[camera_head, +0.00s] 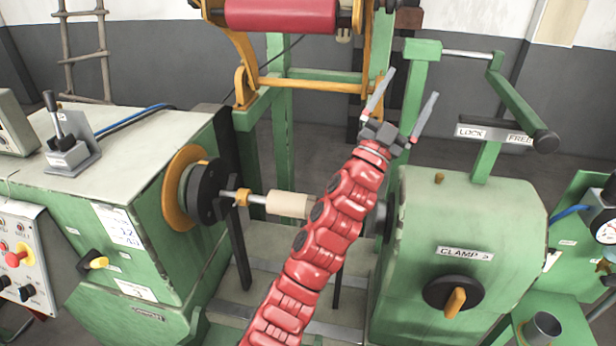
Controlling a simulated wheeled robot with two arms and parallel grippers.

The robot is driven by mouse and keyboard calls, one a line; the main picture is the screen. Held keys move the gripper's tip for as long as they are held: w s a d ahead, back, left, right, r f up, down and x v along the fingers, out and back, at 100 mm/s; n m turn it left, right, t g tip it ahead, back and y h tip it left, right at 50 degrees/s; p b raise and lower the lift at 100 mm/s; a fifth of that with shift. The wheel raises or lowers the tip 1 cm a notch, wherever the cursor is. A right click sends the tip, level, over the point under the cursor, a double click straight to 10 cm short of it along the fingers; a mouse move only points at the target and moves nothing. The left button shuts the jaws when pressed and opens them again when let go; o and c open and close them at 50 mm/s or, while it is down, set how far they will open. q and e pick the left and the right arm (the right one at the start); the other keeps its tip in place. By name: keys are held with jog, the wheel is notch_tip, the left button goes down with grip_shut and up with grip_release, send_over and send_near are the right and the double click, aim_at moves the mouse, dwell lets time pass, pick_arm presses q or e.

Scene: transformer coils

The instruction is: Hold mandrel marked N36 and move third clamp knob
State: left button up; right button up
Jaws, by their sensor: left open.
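My left gripper (412,86) is open and empty, its two fingers pointing up above the middle of the machine. Its red arm crosses in front of the shaft line. A beige cylinder (286,204), likely the mandrel, lies horizontally between the left spindle and my arm; no N36 mark is readable, and its right part is hidden behind my arm. A black round clamp knob (438,291) with an orange grip sits on the green right housing, below a label (464,253) reading "CLAMP" with an unclear last character. The gripper is well above both. My right gripper is not in view.
A "LOCK / FREE" lever (545,140) stands above the green right housing (420,220). A red roller (280,14) hangs in an orange frame at the top. The left housing (150,140) carries a joystick (66,140) and an orange-rimmed faceplate (180,188).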

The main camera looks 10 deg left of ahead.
pick_arm(q)
jog(key=w+a+r+n+y, duration=0.2)
jog(key=w+a+n+y, duration=0.3)
jog(key=w+n+y, duration=0.5)
jog(key=w+a+f+n+g+y, duration=0.1)
jog(key=a+f+n+g+y, duration=0.35)
jog(key=a+n+y, duration=0.45)
jog(key=n+g+h, duration=0.1)
jog(key=n+g, duration=1)
jog(key=g, duration=0.5)
send_near(295, 199)
jog(key=shift+a+f+t, duration=0.25)
jog(key=shift+a+f, duration=0.1)
jog(key=shift+a, duration=0.1)
jog(key=shift+a+f, duration=0.1)
jog(key=shift+f, duration=0.2)
jog(key=x, duration=1.1)
jog(key=shift+f, duration=0.2)
